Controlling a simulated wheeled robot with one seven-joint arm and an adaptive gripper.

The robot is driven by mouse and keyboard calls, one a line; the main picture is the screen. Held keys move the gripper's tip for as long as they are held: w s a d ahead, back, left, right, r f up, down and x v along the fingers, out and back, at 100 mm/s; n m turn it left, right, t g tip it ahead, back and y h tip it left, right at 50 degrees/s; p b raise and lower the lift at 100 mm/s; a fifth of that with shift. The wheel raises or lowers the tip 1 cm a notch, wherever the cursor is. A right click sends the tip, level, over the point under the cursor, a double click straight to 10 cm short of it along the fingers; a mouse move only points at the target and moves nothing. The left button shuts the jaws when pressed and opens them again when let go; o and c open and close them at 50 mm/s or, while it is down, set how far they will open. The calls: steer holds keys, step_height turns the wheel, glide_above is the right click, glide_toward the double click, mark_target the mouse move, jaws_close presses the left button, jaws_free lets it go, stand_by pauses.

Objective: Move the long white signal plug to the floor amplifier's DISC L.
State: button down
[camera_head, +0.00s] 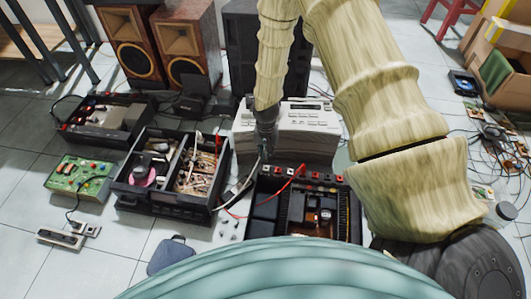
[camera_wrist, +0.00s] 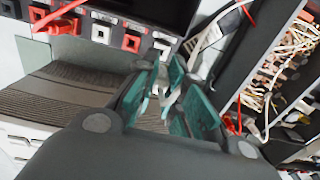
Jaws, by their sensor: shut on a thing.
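My gripper (camera_head: 264,146) points down at the back edge of the open black amplifier (camera_head: 348,215) on the floor. In the wrist view my gripper (camera_wrist: 172,92) has its teal pads closed around a small pale piece, apparently the white signal plug (camera_wrist: 174,72); the pads hide most of it. A white cable (camera_wrist: 212,32) runs near the fingertips; it also shows left of the amplifier in the head view (camera_head: 238,187). The amplifier's row of red and white sockets (camera_wrist: 131,40) lies beyond the fingers, apart from them. Socket labels are too small to read, so I cannot tell which is DISC L.
A red lead (camera_head: 293,178) runs to the socket row. A pale grey unit (camera_head: 290,130) stands close behind the amplifier. A black parts crate (camera_head: 165,208) stands to the left, with loose small pieces between. Speakers (camera_head: 190,45) stand at the back.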

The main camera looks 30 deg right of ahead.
steer(key=shift+f+b, duration=2.35)
steer(key=shift+f, duration=0.05)
steer(key=shift+p, duration=0.5)
steer(key=shift+f, duration=0.75)
stand_by(1.6)
steer(key=shift+f+p, duration=0.1)
steer(key=shift+p, duration=0.55)
stand_by(2.1)
